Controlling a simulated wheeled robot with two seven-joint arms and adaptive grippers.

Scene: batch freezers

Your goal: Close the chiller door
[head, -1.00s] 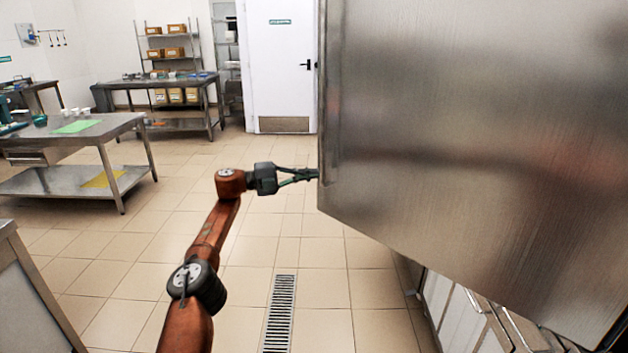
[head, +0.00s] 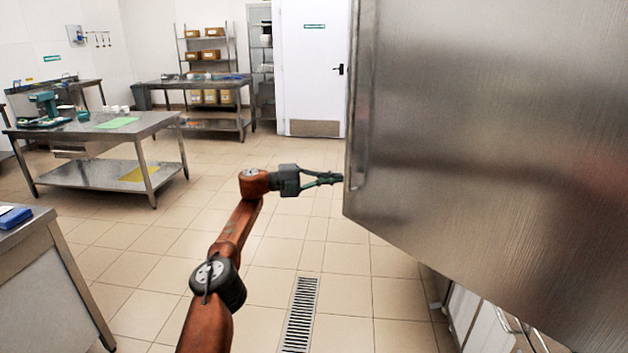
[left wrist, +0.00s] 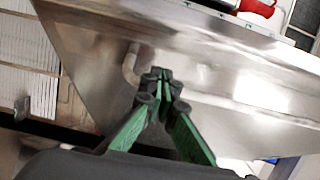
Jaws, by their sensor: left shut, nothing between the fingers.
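The chiller door (head: 480,150) is a large brushed-steel panel that fills the right of the head view. It stands open, its free edge toward the left. My left gripper (head: 338,180) reaches in from the left, with its fingertips at that edge; whether they touch it I cannot tell. In the left wrist view the green-and-black fingers (left wrist: 161,76) are shut and empty in front of a steel surface (left wrist: 230,75). A bent bar like a handle (left wrist: 131,65) lies just beside the fingertips. The chiller's inside is hidden. My right gripper is out of view.
Tiled floor is open left of the door, with a drain grate (head: 300,312) in it. A steel cabinet (head: 50,285) stands at the near left. A worktable (head: 160,122), a shelf rack (head: 233,50) and a white door (head: 312,70) are farther back.

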